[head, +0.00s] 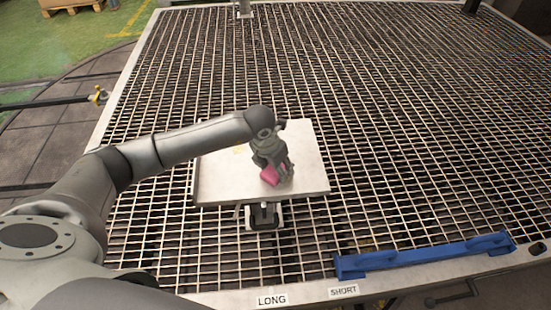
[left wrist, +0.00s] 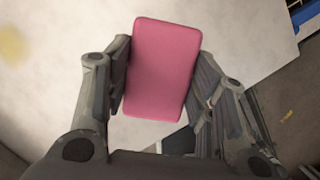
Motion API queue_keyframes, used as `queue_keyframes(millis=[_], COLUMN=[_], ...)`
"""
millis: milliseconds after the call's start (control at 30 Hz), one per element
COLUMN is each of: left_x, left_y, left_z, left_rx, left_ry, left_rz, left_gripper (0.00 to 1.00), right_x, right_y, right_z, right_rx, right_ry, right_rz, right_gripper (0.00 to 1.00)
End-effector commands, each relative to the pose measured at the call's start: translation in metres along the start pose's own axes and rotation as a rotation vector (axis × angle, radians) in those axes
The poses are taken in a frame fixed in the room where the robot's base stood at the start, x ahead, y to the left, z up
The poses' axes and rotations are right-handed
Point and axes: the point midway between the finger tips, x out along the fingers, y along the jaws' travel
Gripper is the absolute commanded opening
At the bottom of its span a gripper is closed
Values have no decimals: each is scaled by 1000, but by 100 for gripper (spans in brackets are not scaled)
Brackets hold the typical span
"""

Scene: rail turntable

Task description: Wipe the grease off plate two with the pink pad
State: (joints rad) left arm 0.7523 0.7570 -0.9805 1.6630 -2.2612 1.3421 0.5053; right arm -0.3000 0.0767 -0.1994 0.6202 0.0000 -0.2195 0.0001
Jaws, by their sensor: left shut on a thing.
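A pale square plate (head: 222,182) lies flat over the middle of the grating in the head view. It fills much of the left wrist view (left wrist: 60,95). A faint yellowish grease patch (left wrist: 10,42) shows on it at the left edge of the left wrist view. My left gripper (head: 276,176) is over the plate's right half, shut on the pink pad (head: 270,175). The pad (left wrist: 163,68) sits between both fingers in the left wrist view. I cannot tell whether the pad touches the plate. My right gripper is not in view.
A small dark fixture (head: 263,216) stands at the plate's near edge. A blue bar-shaped part (head: 425,255) lies along the frame's near right edge, near labels LONG (head: 271,300) and SHORT (head: 343,291). The grating right of the plate is clear.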

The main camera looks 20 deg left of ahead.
Motion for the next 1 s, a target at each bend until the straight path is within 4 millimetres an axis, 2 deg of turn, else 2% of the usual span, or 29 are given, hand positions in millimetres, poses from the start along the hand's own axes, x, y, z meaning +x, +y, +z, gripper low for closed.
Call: queue_keyframes(millis=[367, 700, 1000], left_x=[-3, -7, -7], left_y=[-10, -29, -29], left_z=[-9, -28, -28], left_rx=[0, 0, -1], left_ry=[0, -1, -1], left_rz=[0, 0, 1], left_gripper=[32, 32, 32], right_x=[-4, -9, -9], right_y=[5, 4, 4], right_z=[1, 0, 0], right_rx=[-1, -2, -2], right_ry=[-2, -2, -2], right_rz=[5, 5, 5], right_gripper=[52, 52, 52])
